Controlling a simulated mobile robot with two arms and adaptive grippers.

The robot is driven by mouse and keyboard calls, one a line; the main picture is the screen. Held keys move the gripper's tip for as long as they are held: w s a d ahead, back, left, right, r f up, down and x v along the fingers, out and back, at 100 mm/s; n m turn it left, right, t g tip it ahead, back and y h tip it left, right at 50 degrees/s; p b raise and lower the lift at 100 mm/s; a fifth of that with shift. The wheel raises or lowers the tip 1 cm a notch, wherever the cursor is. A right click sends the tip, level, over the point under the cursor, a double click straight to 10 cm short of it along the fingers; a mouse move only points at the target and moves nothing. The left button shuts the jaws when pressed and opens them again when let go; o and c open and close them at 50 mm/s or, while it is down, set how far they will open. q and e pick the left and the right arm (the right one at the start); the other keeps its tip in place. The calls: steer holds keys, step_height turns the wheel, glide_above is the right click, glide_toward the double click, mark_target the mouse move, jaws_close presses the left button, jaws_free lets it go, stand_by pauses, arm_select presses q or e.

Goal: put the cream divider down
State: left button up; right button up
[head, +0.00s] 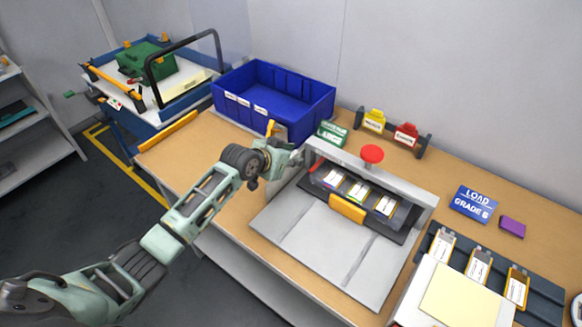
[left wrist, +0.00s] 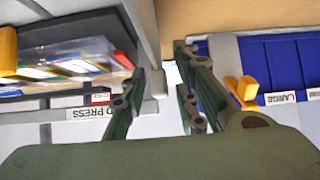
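A flat cream sheet (head: 462,298), which looks like the cream divider, lies on a white block (head: 420,291) at the lower right of the head view. My left gripper (head: 294,157) is far from it, at the left side of the grey press (head: 345,220). The left wrist view shows the two fingers (left wrist: 158,98) spread apart, with nothing seen held between them. The press frame (left wrist: 145,28) is close behind the fingers in that view. A pale yellow panel (head: 186,90) also shows on the cart at the left. My right gripper is not in view.
A blue bin (head: 290,110) stands behind my left gripper. The press holds several labelled pouch cells (head: 358,190) and has a red knob (head: 372,153). More cells sit in a dark rack (head: 545,290) at right. Bare tabletop (head: 450,165) lies between press and wall.

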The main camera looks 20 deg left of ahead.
arm_select(q)
jaws_close()
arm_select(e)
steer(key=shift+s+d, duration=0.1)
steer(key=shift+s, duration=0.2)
arm_select(q)
steer(key=shift+r, duration=0.15)
